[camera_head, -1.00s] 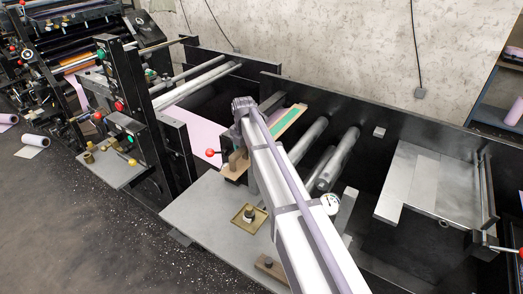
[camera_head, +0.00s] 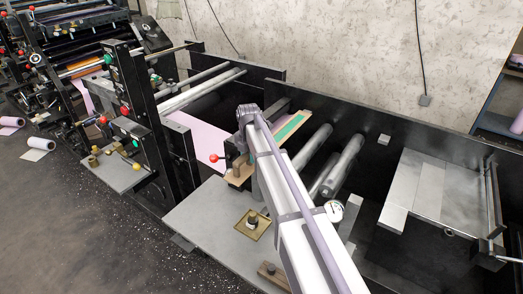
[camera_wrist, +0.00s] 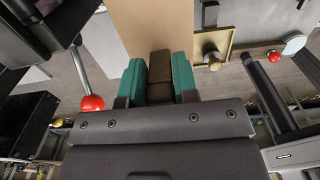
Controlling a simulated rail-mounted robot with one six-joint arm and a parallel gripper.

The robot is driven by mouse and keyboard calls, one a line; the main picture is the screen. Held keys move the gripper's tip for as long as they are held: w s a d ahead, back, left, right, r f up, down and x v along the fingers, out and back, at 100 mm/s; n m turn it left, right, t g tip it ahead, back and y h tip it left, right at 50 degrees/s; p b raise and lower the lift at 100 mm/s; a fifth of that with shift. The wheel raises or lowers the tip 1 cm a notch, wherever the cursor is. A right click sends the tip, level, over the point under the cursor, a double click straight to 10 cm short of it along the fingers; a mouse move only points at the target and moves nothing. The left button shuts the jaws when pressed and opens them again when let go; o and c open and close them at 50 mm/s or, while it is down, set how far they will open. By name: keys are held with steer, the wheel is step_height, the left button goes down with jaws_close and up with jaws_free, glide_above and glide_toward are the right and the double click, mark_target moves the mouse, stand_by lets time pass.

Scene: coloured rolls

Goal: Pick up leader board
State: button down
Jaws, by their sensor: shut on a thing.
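The leader board is a flat tan board with a green strip (camera_head: 290,127), lying across the machine bay in the head view. Its near end shows left of my arm. In the wrist view the tan board (camera_wrist: 152,22) fills the top middle. My gripper (camera_wrist: 160,76) has green finger pads closed on a brown block (camera_wrist: 160,72) at the board's near edge, which looks like its handle. In the head view my arm covers part of the board, and the grip is mostly hidden. I cannot tell whether the board is lifted off its support.
A red-knobbed lever (camera_wrist: 91,103) stands close left of my gripper. A brass plate with a knob (camera_head: 251,223) lies on the grey table (camera_head: 205,215). Metal rollers (camera_head: 343,165) lie right of the board, and a pink web (camera_head: 195,135) runs to its left.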

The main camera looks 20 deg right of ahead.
step_height(320, 180, up, 10)
steer(key=p, duration=1)
steer(key=shift+r, duration=0.2)
steer(key=shift+f, duration=0.2)
